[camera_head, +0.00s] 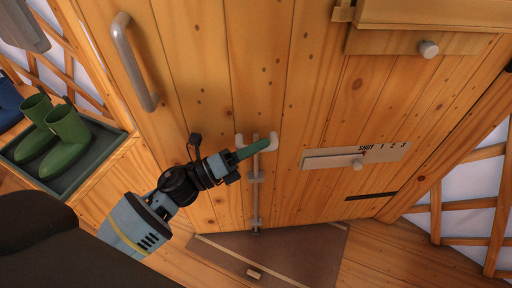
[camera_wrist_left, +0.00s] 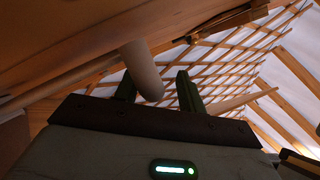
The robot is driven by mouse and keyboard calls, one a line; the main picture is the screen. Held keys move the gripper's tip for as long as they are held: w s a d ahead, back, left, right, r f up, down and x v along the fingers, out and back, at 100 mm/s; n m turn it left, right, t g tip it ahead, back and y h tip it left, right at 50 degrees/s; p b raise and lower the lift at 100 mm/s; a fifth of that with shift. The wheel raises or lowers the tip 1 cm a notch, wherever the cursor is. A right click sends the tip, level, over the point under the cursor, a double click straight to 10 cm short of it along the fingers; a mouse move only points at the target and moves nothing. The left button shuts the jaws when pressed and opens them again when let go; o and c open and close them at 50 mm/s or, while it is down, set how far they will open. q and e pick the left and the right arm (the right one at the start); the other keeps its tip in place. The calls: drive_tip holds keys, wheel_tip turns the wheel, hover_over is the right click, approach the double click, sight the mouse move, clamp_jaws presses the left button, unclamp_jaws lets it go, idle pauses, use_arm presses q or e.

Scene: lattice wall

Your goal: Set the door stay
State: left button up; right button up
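The door stay (camera_head: 255,190) is a thin upright metal rod on the plank door (camera_head: 290,75), held by brackets, its lower end near the floor. A pale crosswise handle with rounded ends (camera_head: 273,142) is at its top. My left gripper (camera_head: 254,148) is at this handle, its green fingers in front of it. In the left wrist view, a pale rounded peg (camera_wrist_left: 143,72) shows between the two spread fingers of the left gripper (camera_wrist_left: 157,88), closer to the left finger; I cannot tell whether it touches. My right gripper is not in view.
A grey door handle (camera_head: 134,65) is at upper left. Green boots (camera_head: 65,138) stand in a tray.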

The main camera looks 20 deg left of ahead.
use_arm(q)
drive_tip(key=shift+f, duration=0.1)
drive_tip(key=shift+s+a+f, duration=0.15)
drive_tip(key=shift+s+a, duration=0.05)
drive_tip(key=shift+s, duration=0.05)
drive_tip(key=v, duration=0.7)
idle(0.4)
